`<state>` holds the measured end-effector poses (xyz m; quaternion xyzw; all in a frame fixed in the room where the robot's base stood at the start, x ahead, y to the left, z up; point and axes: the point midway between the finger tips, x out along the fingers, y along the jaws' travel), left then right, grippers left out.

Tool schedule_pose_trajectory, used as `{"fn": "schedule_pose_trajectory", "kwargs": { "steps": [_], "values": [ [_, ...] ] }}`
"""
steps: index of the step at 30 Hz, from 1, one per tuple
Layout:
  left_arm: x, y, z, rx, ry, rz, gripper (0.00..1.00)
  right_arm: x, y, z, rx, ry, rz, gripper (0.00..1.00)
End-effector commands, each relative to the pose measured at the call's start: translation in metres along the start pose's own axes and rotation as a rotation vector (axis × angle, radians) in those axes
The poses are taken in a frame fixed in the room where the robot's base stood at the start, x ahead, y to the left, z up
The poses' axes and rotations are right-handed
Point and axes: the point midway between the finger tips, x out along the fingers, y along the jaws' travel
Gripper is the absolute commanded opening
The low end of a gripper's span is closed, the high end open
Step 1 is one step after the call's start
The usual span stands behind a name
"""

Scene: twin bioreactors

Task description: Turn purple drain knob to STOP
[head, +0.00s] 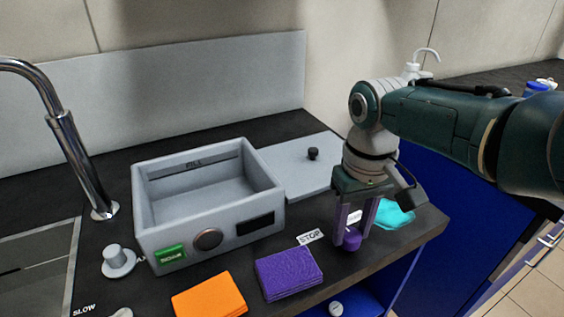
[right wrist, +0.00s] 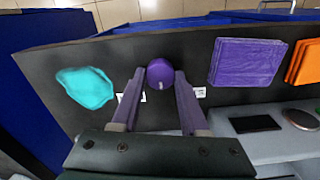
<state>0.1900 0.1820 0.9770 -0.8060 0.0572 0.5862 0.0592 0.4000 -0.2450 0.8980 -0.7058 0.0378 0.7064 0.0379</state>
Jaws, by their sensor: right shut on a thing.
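The purple drain knob (head: 352,239) stands near the front edge of the dark counter. In the right wrist view the knob (right wrist: 160,72) sits between the fingertips, with a small pale mark on its side toward the gripper's palm. My right gripper (head: 353,236) points down and is shut on the knob. It also shows in the right wrist view (right wrist: 158,80). The white STOP label (head: 311,237) lies left of the knob in the head view. A second white label (head: 354,215) is partly hidden behind the fingers. My left gripper is not in view.
A purple cloth (head: 289,273) and an orange cloth (head: 209,297) lie left of the knob. A cyan cloth (head: 394,214) lies right of it. A grey open-topped box (head: 155,237) and a chrome faucet (head: 72,150) stand further left.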

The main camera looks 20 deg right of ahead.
Motion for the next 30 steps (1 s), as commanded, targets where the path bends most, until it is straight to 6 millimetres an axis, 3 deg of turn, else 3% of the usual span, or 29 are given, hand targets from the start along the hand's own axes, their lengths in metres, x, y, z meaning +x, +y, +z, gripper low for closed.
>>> {"fn": "schedule_pose_trajectory", "kwargs": {
  "steps": [18, 30],
  "values": [
    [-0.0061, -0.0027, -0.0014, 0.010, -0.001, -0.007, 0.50, -0.0001, -0.0009, -0.0004, -0.555, 0.003, 0.001, 0.00],
    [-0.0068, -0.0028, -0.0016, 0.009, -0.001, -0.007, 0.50, 0.0002, -0.0010, -0.0001, -0.754, 0.002, 0.001, 0.00]
  ]
}}
